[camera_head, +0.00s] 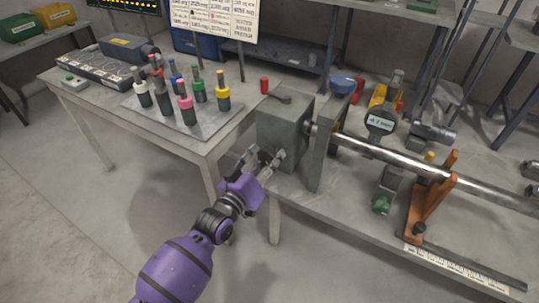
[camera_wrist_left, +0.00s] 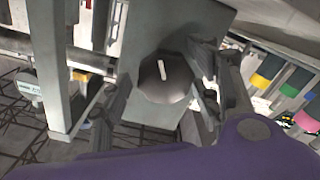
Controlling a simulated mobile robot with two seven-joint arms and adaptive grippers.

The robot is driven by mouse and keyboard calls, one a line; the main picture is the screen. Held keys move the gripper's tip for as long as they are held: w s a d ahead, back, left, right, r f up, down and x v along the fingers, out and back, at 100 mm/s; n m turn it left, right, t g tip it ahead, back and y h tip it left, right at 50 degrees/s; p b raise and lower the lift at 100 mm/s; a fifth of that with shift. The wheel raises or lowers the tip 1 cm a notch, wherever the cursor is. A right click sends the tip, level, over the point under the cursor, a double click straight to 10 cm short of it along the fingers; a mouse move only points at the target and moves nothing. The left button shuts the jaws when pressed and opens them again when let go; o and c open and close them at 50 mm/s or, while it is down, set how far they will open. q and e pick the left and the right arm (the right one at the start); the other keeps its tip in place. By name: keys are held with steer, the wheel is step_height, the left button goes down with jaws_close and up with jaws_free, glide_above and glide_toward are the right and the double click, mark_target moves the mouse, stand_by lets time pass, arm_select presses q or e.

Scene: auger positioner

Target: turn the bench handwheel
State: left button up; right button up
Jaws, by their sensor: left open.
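The bench handwheel appears in the left wrist view as a dark grey round knob (camera_wrist_left: 164,84) with a pale mark on its face. It sits on the plain side of a grey block. In the head view this grey block (camera_head: 283,124) stands at the bench's left end, and the handwheel is mostly hidden by my fingers. My left gripper (camera_head: 267,163) is open in front of the block. In the left wrist view its fingers (camera_wrist_left: 155,98) are on either side of the knob; I cannot tell whether they touch it. My right gripper is not in view.
A steel shaft (camera_head: 386,155) runs right from the block, over an orange stand (camera_head: 434,193). A gauge (camera_head: 381,119) reads about 4.7. A side table (camera_head: 190,144) with several coloured-collared tool holders stands close left of my arm. The floor in front is clear.

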arm_select(q)
steer(key=v, duration=1)
steer(key=shift+s+a, duration=0.15)
steer(key=shift+s, duration=0.2)
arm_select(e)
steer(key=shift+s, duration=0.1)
arm_select(q)
steer(key=shift+r, duration=0.1)
steer(key=s+a+f+m+g+y+p, duration=0.1)
steer(key=s+a+f+g+y+p, duration=0.15)
steer(key=s+a+f, duration=0.35)
steer(key=s+a+f+m+g+y+p, duration=0.1)
steer(key=s+a+f+m+y+p, duration=0.2)
steer(key=s, duration=0.5)
steer(key=s+a+f+n+g+y+p, duration=0.1)
steer(key=s+a+f, duration=0.1)
steer(key=s, duration=0.8)
steer(key=s+a+f+n+g+y+p, duration=0.2)
steer(key=s+a+f, duration=0.1)
steer(key=s, duration=0.7)
steer(key=shift+s+f+n, duration=0.25)
steer(key=shift+f+n, duration=0.05)
steer(key=shift+f, duration=0.15)
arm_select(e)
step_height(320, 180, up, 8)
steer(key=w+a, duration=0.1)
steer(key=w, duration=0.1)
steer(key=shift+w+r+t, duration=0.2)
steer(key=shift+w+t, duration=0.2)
